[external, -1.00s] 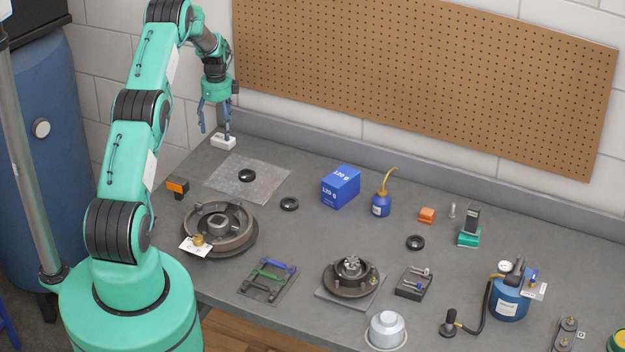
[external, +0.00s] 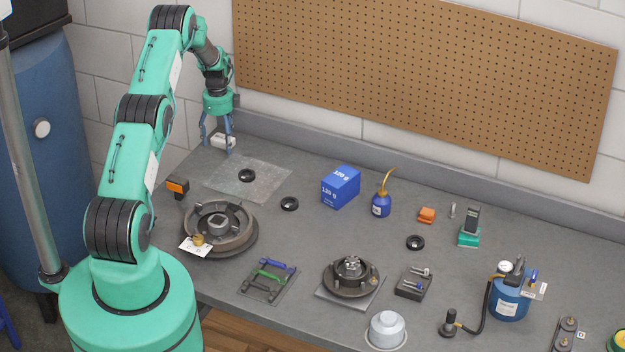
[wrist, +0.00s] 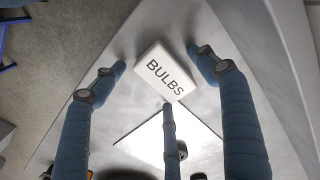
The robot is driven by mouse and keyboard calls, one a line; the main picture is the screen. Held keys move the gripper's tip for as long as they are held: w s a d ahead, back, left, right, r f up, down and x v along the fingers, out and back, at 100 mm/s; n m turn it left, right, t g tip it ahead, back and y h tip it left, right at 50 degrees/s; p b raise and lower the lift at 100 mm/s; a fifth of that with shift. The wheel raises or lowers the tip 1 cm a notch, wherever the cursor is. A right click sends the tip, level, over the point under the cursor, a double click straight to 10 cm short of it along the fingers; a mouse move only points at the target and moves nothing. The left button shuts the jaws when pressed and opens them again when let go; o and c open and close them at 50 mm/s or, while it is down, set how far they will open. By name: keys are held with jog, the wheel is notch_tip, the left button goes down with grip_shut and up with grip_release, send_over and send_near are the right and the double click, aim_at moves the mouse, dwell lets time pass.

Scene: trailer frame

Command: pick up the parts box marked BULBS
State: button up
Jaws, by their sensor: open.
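The white parts box marked BULBS (external: 219,140) sits on the grey workbench near its far left corner, by the wall. In the wrist view the box (wrist: 160,70) shows its dark BULBS lettering on top, slightly turned. My gripper (external: 217,146) is low over the box, with its fingers reaching down around it. In the wrist view my gripper (wrist: 160,74) has three blue fingers spread open, one left, one right and one below the box. Small gaps seem to show beside the box; I cannot tell whether any fingertip touches it.
A clear sheet (external: 265,184) with a black ring (external: 247,175) lies just in front of the box. An orange-and-black block (external: 178,187) and a brake drum (external: 242,236) stand nearer my base. A blue carton (external: 341,187) is to the right. The backsplash runs close behind.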

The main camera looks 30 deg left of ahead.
aim_at(225, 141)
dwell(0.5)
jog(key=c, duration=1.2)
jog(key=shift+c, duration=0.2)
jog(key=shift+r, duration=0.2)
jog(key=shift+c, duration=0.2)
jog(key=shift+w+r, duration=0.1)
jog(key=shift+r, duration=1.65)
jog(key=s+d, duration=0.1)
jog(key=s, duration=0.4)
jog(key=s+d, duration=0.2)
jog(key=s, duration=0.3)
jog(key=s+d+r, duration=0.1)
jog(key=s, duration=0.4)
jog(key=shift+s+d+r+b, duration=0.1)
jog(key=shift+s+d+b, duration=0.1)
jog(key=shift+d+b, duration=0.15)
